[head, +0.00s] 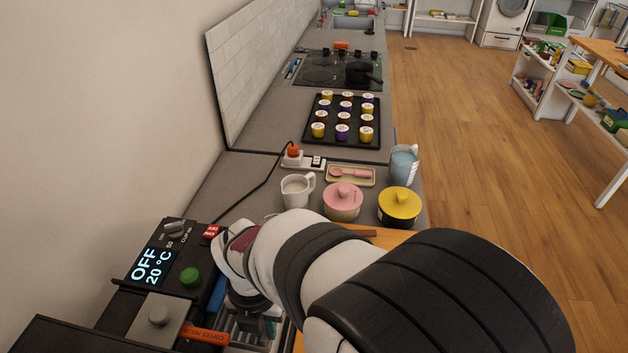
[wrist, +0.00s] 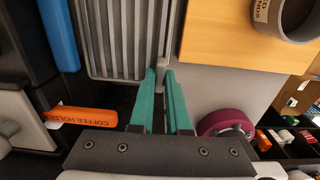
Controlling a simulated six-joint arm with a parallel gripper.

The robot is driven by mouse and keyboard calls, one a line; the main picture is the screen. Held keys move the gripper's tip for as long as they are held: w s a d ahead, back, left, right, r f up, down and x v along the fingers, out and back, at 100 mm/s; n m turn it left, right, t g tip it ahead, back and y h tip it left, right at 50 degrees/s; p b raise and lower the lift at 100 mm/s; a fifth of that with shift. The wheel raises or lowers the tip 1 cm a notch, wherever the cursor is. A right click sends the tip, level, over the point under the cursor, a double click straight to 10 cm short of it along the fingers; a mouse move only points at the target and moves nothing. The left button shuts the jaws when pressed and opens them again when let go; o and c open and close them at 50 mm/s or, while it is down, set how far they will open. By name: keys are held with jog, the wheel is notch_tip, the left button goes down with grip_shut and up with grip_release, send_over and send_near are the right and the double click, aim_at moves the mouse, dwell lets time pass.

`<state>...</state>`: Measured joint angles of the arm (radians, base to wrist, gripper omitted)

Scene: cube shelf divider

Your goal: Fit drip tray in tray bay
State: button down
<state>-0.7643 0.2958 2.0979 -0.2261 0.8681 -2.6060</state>
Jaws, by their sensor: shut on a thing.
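The drip tray (wrist: 120,45) is a grey slatted piece at the top of the wrist view. My gripper (wrist: 164,78) has teal fingers, shut on a narrow grey tab at the tray's near right corner. In the head view the tray's slats (head: 243,335) show partly beneath my arm, beside the black coffee machine (head: 128,312). The machine has a lit display and an orange coffee holder handle (wrist: 82,116). The tray bay cannot be clearly made out. My arm hides much of this area in the head view.
A blue piece (wrist: 59,35) lies left of the tray. A wooden board (wrist: 225,35) bearing a dark-rimmed cup (wrist: 290,18) is to the right. A magenta round object (wrist: 224,122) is near my gripper.

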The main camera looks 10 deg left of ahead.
aim_at(270, 346)
jog(key=shift+f, duration=2.8)
jog(key=shift+f, duration=1.3)
jog(key=c, duration=0.8)
grip_release()
jog(key=shift+r, duration=2.45)
jog(key=shift+r, duration=0.1)
